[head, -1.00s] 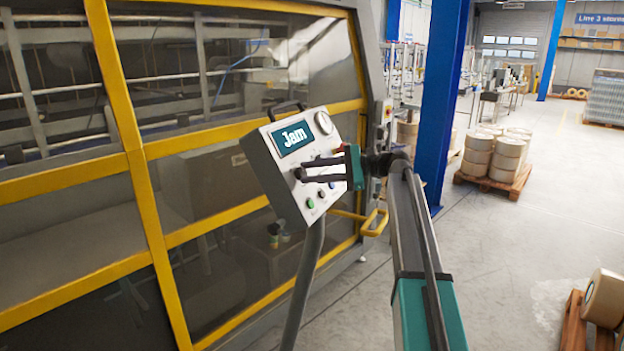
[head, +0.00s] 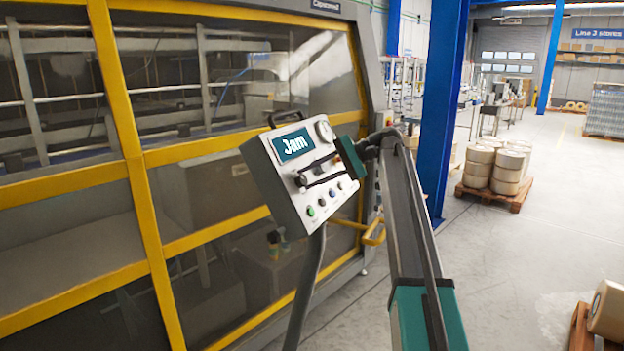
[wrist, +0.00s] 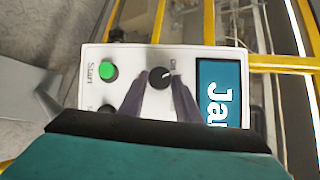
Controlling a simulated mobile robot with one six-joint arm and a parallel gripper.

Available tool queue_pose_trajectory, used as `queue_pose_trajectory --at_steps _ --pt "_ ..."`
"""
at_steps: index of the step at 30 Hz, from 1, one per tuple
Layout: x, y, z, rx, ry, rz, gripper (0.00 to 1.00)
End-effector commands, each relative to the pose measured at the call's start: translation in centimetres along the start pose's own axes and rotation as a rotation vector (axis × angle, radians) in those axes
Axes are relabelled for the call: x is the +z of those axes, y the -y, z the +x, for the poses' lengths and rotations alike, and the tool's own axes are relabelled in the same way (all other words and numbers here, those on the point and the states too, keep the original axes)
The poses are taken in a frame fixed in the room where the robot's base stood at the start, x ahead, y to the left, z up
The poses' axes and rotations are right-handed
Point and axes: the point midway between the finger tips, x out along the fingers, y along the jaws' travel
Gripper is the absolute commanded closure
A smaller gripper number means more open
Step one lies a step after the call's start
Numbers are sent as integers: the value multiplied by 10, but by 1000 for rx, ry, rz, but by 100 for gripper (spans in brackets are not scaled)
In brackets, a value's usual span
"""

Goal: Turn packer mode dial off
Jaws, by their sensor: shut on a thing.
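The mode dial is a small black knob with a white pointer mark on the light grey control panel (head: 262,178). In the wrist view the dial (wrist: 160,77) sits between the two dark fingers of my gripper (wrist: 159,82), and its mark points to the right. A small label beside it is partly covered and cannot be read surely. In the head view my gripper (head: 304,174) reaches in from the right, its fingers closed at the dial, which they largely hide there. The screen (head: 293,145) above reads "Jam".
A green Start button (wrist: 108,70) is close to the dial. Several buttons line the panel's lower edge, and a round gauge (head: 324,131) is at its top right. The yellow-framed machine guard (head: 131,150) stands behind. A blue column (head: 448,110) is right of my arm.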

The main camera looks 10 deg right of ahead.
Motion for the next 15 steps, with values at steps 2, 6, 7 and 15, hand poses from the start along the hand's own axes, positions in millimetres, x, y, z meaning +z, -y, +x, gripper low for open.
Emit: queue_pose_trajectory --at_steps 2,6,7,15 --pt "0 -1 0 5 0 -3 92" --pt "0 -1 0 6 0 -3 92" --pt "0 -1 1 5 0 -3 92" --pt "0 -1 1 5 1 -3 52"
